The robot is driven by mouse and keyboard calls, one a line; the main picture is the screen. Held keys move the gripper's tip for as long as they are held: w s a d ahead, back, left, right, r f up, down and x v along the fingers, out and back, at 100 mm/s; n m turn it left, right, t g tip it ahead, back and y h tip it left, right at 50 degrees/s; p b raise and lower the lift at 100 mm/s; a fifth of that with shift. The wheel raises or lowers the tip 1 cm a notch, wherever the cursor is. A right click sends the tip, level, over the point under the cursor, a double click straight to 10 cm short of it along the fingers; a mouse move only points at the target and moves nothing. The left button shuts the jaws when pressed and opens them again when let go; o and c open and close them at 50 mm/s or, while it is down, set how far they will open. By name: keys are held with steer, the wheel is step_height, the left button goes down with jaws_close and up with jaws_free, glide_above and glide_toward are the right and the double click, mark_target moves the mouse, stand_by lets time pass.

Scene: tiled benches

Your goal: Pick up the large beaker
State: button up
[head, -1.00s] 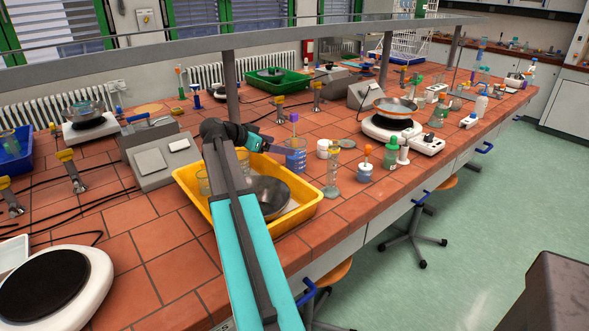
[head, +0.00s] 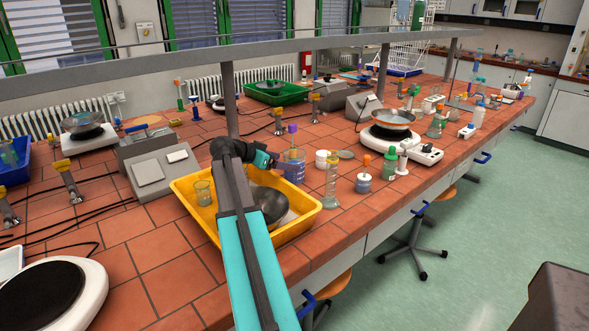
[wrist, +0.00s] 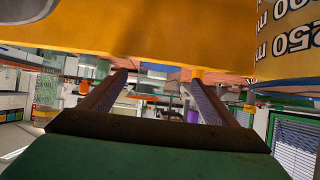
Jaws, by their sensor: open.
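A beaker of blue liquid with a purple object standing in it (head: 293,167) is on the tiles right behind the yellow tray in the head view; it looks the larger of two beakers. A smaller clear beaker (head: 203,192) stands in the tray's left end. My gripper (head: 272,161) is just left of the blue beaker, apparently apart from it. In the wrist view, which is upside down, my fingers (wrist: 152,92) are spread, with no object clearly held between them. Glass with 250 ml markings (wrist: 288,40) fills that view's upper right corner.
The yellow tray (head: 212,226) lies under my arm and holds a metal bowl (head: 270,205). A graduated cylinder (head: 331,185), an orange-topped bottle (head: 363,180) and a green bottle (head: 390,167) stand right of the blue beaker. A shelf post (head: 231,100) rises behind my arm.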

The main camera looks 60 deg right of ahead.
mark_target(302, 165)
steer(key=shift+p+x, duration=0.3)
steer(key=shift+x, duration=2.25)
steer(key=shift+p+x, duration=0.85)
steer(key=shift+x, duration=1.75)
steer(key=shift+a, duration=0.1)
steer(key=c, duration=1.3)
steer(key=shift+o, duration=0.2)
steer(key=shift+r, duration=0.15)
step_height(302, 165, up, 10)
steer(key=b, duration=0.1)
steer(key=shift+b, duration=0.4)
